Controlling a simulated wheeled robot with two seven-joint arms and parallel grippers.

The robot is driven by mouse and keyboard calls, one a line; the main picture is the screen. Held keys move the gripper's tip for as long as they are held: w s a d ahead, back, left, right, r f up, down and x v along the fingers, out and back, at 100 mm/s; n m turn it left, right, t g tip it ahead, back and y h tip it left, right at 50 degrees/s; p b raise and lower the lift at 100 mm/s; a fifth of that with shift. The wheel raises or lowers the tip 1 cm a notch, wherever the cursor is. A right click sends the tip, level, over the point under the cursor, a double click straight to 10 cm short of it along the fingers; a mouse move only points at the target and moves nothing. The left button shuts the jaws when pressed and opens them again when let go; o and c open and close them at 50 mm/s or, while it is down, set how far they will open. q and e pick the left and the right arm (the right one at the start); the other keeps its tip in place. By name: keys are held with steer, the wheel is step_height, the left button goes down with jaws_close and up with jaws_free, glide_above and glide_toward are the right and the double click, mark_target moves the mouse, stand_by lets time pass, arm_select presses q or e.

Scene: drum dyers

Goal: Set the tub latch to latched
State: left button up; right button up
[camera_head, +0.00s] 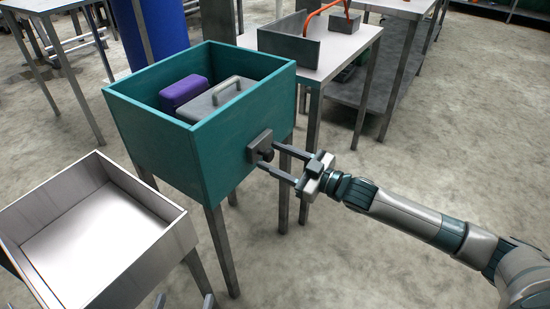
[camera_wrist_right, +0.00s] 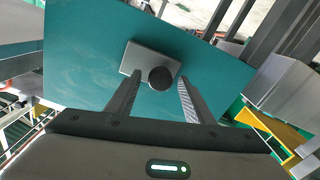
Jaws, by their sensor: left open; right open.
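The teal tub (camera_head: 165,140) stands on legs in the middle of the head view. Its latch (camera_head: 260,143) is a grey plate with a dark round knob on the tub's right-hand wall. My right gripper (camera_head: 271,160) is open, its fingers pointing at the latch. In the right wrist view the latch plate (camera_wrist_right: 137,58) looks tilted on the teal wall, and the knob lies between the open fingers (camera_wrist_right: 159,80) with gaps on both sides. I cannot tell whether the latch is latched. My left gripper (camera_head: 184,301) shows only two separated fingertips at the bottom edge.
The tub holds a purple box (camera_head: 184,90) and a grey lidded case (camera_head: 222,97) with a handle. A white-floored open tray (camera_head: 95,235) stands at the lower left. Floor at the right is clear apart from my arm.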

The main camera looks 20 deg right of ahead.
jaws_close()
arm_select(q)
steer(key=shift+s+a+f+g, duration=0.1)
steer(key=shift+a+f+g, duration=0.1)
steer(key=shift+f, duration=0.25)
steer(key=shift+s+a+f+g, duration=0.1)
steer(key=shift+f+g, duration=0.1)
steer(key=shift+f, duration=0.2)
arm_select(e)
steer(key=shift+w+d, duration=1.45)
steer(key=shift+d, duration=0.25)
arm_select(q)
steer(key=shift+w+d+r, duration=0.1)
steer(key=shift+w, duration=0.05)
arm_select(e)
jaws_free()
arm_select(q)
steer(key=shift+s+a+f+g+y+p, duration=0.3)
steer(key=shift+f+g, duration=0.3)
steer(key=shift+f, duration=0.25)
steer(key=shift+s+a+f+g+y+p, duration=0.15)
steer(key=shift+s+a+f+g+p, duration=0.2)
steer(key=shift+f+g, duration=0.4)
steer(key=shift+s+a+f+g+y+p, duration=0.15)
steer(key=shift+s+f+g+y+p, duration=0.2)
steer(key=shift+f, duration=0.6)
arm_select(e)
steer(key=v, duration=1.7)
steer(key=shift+d, duration=0.2)
